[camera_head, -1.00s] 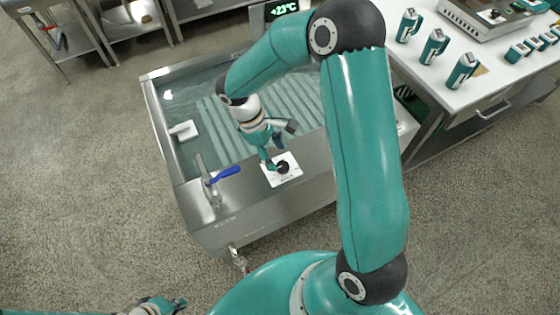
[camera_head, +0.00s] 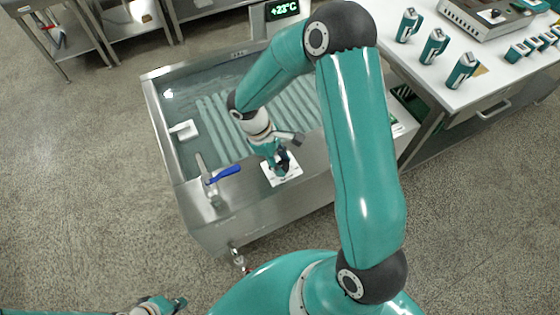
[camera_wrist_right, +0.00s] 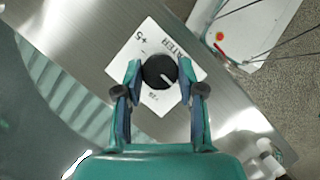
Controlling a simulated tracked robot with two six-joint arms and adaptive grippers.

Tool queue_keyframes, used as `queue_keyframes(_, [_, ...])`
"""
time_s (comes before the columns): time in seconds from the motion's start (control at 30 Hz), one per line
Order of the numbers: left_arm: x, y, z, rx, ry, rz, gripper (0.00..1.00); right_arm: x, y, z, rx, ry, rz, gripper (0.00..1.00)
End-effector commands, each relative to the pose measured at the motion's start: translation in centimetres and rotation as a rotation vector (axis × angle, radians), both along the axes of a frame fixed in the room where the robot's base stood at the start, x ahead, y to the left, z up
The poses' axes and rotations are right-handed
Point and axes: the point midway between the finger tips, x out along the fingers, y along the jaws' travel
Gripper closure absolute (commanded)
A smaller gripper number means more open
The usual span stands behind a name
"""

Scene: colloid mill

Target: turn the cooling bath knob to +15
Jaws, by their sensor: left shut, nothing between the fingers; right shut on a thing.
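The cooling bath (camera_head: 205,217) is a steel tank of water with pale tubes in it. Its black knob (camera_wrist_right: 158,70) sits on a white printed plate (camera_wrist_right: 122,63) on the steel rim. My left gripper (camera_head: 175,304) is shut and empty, low at the left, away from the bath.
A display (camera_head: 284,9) behind the bath reads +23°C. A blue-handled tap (camera_head: 222,174) stands on the rim left of the plate. A white table (camera_head: 425,75) with teal containers stands at the right. Floor is clear left of the bath.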

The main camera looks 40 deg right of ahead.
Motion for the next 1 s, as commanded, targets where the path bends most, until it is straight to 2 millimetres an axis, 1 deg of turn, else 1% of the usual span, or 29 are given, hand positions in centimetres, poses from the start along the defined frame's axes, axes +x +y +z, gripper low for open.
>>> queue_keyframes(0.27, [0.0, 0.0, -0.1, 0.0, 0.0, 0.0, 1.0, 0.1, -0.1, 0.0, -0.001, -0.002, -0.015, 0.96])
queue_keyframes(0.47, [0.0, 0.0, -0.6, 0.0, 0.0, 0.0, 1.0, 0.1, -0.1, -0.1, -0.002, -0.001, -0.084, 0.96])
queue_keyframes(0.67, [0.0, 0.0, -1.4, 0.0, 0.0, 0.0, 1.0, 0.2, -0.2, -0.1, -0.002, -0.002, -0.216, 0.96])
queue_keyframes(1.0, [0.0, 0.0, -2.8, 0.0, 0.0, 0.0, 1.0, 0.2, -0.4, -0.1, -0.002, -0.002, -0.531, 0.96])
